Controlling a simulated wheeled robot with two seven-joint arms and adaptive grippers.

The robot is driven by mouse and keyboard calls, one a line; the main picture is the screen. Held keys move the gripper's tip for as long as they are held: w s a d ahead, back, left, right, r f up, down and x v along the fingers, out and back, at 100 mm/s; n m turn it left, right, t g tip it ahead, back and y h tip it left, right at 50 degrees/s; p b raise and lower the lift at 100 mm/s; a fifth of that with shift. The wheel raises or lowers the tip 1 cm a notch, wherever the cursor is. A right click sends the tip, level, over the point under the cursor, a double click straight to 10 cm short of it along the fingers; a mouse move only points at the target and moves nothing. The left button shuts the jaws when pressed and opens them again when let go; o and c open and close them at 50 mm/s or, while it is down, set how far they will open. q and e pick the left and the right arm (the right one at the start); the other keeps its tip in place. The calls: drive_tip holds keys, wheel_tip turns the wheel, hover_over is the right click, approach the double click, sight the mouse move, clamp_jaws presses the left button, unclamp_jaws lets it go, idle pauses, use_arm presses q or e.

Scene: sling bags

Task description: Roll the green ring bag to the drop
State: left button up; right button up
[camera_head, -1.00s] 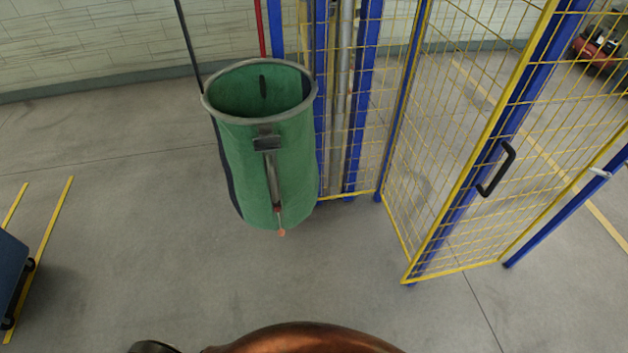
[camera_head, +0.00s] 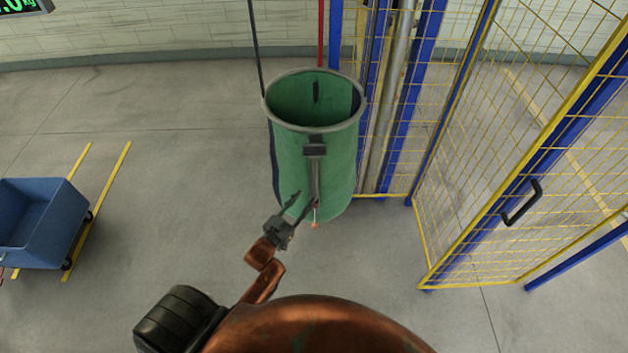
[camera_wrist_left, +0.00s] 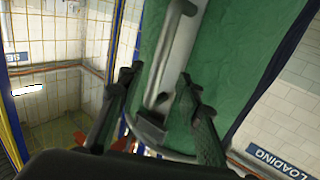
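The green ring bag (camera_head: 340,165) is a tall open-topped cylinder with a grey ring rim (camera_head: 313,129), upright in the middle of the head view. A dark bracket with a grey bar (camera_head: 315,178) runs down its near side and ends in a small orange tip. My left gripper (camera_head: 300,207) is at the lower front of the bag, below and left of the bar. In the left wrist view its two fingers (camera_wrist_left: 158,92) are apart, with the pale bar (camera_wrist_left: 168,50) and green bag wall (camera_wrist_left: 230,65) just beyond; contact is unclear. My right gripper is out of view.
A yellow mesh fence with blue posts (camera_head: 400,110) stands close on the bag's right, with a black-handled gate (camera_head: 522,203) farther right. A blue wheeled bin (camera_head: 45,225) stands at left beside yellow floor lines. The floor between bin and bag is clear.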

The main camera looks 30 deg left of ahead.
sight(313, 187)
use_arm(q)
drive_tip(key=w, duration=0.4)
drive_tip(key=w+r+p, duration=0.1)
drive_tip(key=w, duration=0.1)
drive_tip(key=shift+w+d, duration=0.15)
drive_tip(key=shift+w, duration=0.8)
drive_tip(key=shift+c, duration=0.5)
clamp_jaws()
